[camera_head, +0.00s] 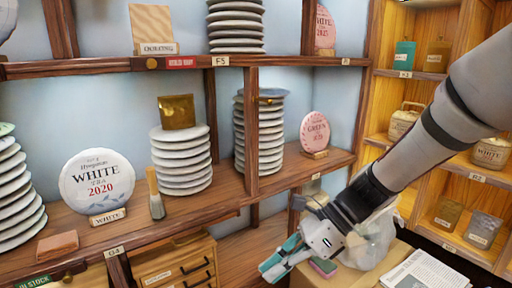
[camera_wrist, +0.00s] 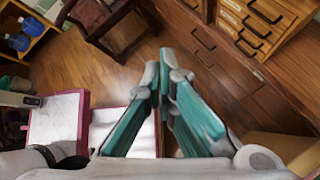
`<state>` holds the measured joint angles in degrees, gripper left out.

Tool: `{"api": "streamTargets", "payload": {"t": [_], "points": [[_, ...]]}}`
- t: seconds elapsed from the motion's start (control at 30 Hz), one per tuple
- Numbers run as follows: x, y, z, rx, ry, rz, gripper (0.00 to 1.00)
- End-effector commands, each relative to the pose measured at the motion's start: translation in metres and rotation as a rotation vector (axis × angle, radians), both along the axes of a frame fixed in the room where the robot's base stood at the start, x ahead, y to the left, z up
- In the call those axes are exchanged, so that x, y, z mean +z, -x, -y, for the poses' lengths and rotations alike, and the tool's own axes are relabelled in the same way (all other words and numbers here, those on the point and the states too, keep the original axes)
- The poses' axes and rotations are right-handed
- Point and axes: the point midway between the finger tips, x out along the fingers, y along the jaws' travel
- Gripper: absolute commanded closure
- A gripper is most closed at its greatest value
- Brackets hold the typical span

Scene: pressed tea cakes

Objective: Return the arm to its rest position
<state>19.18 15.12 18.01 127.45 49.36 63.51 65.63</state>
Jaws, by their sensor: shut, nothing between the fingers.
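My gripper (camera_head: 282,261) is at the lower middle of the head view, at the end of my grey arm, which reaches in from the right. It is in front of the lower part of the wooden shelving, beside a plastic bag. In the wrist view my gripper (camera_wrist: 165,65) points down toward the wooden floor. Its two teal fingers come together at the tips, with nothing held between them.
Shelves (camera_head: 236,203) hold stacks of tea cakes (camera_head: 180,160), a white tea display (camera_head: 97,182) and a brush (camera_head: 154,194). A clear bag (camera_head: 376,246) and newspaper (camera_head: 428,270) lie at lower right. Drawers (camera_wrist: 235,70) and a stool (camera_wrist: 122,32) show below; bare floor (camera_wrist: 185,40) lies between.

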Motion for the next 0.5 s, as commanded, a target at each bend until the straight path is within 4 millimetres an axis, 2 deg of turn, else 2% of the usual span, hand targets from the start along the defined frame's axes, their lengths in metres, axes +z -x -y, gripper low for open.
{"api": "streamTargets", "payload": {"t": [0.03, 0.1, 0.5], "points": [[0.013, 0.014, 0.006, 0.08, 0.051, 0.095, 1.0], [0.023, 0.031, 0.016, 0.198, 0.117, 0.216, 1.0], [0.088, 0.116, 0.088, 0.909, 0.47, 0.797, 1.0]]}}
